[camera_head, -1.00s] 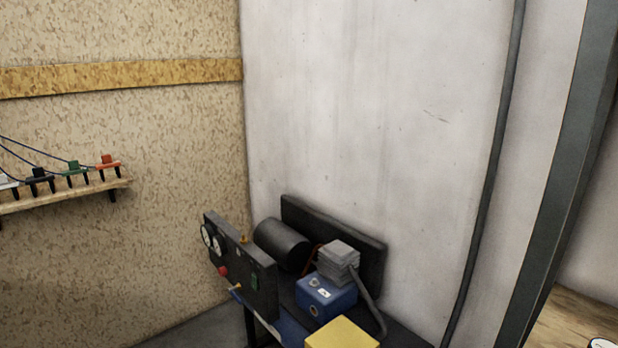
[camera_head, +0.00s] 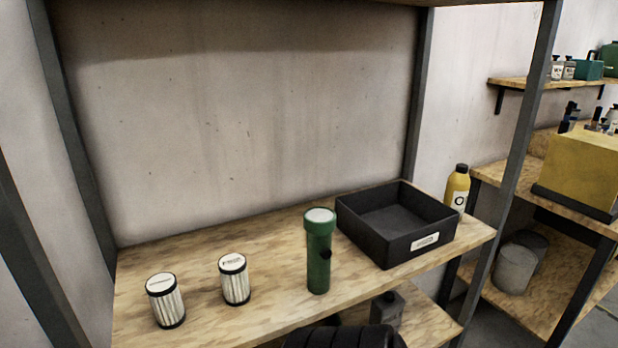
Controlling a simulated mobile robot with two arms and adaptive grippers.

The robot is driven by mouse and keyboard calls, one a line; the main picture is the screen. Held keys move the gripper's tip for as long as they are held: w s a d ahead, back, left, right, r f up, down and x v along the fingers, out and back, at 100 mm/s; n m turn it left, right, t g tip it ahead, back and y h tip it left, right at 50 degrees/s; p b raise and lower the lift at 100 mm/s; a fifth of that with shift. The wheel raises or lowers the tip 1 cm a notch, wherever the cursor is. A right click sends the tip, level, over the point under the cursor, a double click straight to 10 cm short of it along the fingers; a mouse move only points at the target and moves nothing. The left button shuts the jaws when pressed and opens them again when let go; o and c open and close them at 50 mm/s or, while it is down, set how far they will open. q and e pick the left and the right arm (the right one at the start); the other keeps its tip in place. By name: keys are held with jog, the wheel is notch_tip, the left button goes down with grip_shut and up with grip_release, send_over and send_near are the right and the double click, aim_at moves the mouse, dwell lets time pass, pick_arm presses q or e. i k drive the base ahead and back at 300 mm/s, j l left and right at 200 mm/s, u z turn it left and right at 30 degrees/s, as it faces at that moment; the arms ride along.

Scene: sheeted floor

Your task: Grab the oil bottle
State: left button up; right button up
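A yellow bottle (camera_head: 457,188) with a black cap and a white label marked with an O stands upright at the right end of the wooden shelf, just behind the black tray. Its lower part is hidden by the tray. It looks like the oil bottle.
The shelf (camera_head: 270,287) holds a black open tray (camera_head: 397,222), a green flashlight (camera_head: 319,250) and two white filters (camera_head: 166,300) (camera_head: 234,279). Dark metal posts (camera_head: 522,130) frame it. A yellow box (camera_head: 580,165) sits on a workbench at right.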

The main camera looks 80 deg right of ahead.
aim_at(457, 188)
jog(key=z, duration=3.35)
jog(key=l, duration=0.2)
jog(key=i+l, duration=0.15)
jog(key=l, duration=0.1)
